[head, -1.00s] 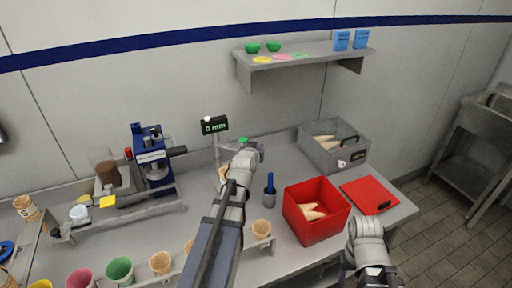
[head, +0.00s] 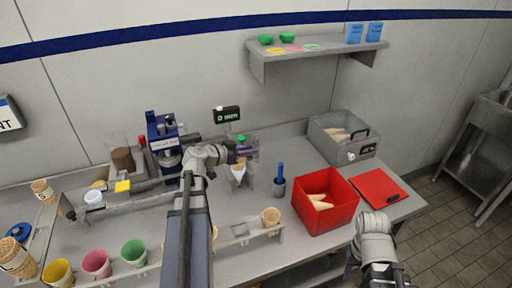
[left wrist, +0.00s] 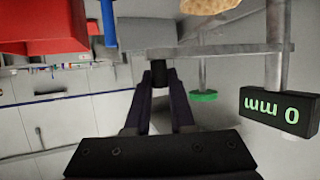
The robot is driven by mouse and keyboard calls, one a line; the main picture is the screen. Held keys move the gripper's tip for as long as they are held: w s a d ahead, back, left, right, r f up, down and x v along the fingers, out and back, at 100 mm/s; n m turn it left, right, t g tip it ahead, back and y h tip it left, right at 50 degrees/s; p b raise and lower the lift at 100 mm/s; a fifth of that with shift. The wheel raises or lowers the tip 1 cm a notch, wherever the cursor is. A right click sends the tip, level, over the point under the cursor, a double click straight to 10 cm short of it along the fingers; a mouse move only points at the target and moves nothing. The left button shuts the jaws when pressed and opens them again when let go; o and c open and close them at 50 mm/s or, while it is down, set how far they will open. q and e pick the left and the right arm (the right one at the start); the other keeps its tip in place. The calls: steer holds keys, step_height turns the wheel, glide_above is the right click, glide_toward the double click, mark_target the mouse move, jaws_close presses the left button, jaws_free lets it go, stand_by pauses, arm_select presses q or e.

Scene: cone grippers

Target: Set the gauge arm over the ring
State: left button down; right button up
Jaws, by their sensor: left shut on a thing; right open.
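The gauge has a display (head: 227,115) on a post at the back of the counter; the left wrist view shows it upside down, reading 0 mm (left wrist: 270,112). Its grey gauge arm (left wrist: 215,50) carries a green cap (head: 241,138), also seen in the left wrist view (left wrist: 203,96). My left gripper (head: 243,154) is shut on the dark knob (left wrist: 160,72) at the arm's end. A cone (head: 238,170) stands in a small grey stand just below; the ring itself I cannot make out. My right gripper (head: 378,280) is open and empty at the counter's front right.
A blue tool stands in a grey cup (head: 278,188) right of the stand. A red bin (head: 325,215) with cones, a red board (head: 378,188) and a grey box (head: 345,140) lie further right. A blue press (head: 165,145) stands left. Cones and coloured cups line the front rack.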

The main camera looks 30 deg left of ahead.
arm_select(q)
steer(key=shift+s+a+f+m+g+h, duration=0.1)
steer(key=shift+s+a+m+g+h, duration=0.15)
steer(key=shift+s+a+m+h, duration=0.25)
steer(key=shift+s+a+m+g+h, duration=0.3)
steer(key=shift+s+m+h, duration=0.2)
steer(key=shift+s, duration=0.2)
steer(key=c, duration=0.8)
jaws_free()
steer(key=shift+a, duration=0.1)
steer(key=shift+o, duration=0.2)
steer(key=p+v, duration=0.3)
steer(key=v, duration=0.4)
steer(key=shift+s+a, duration=0.15)
steer(key=shift+s, duration=0.25)
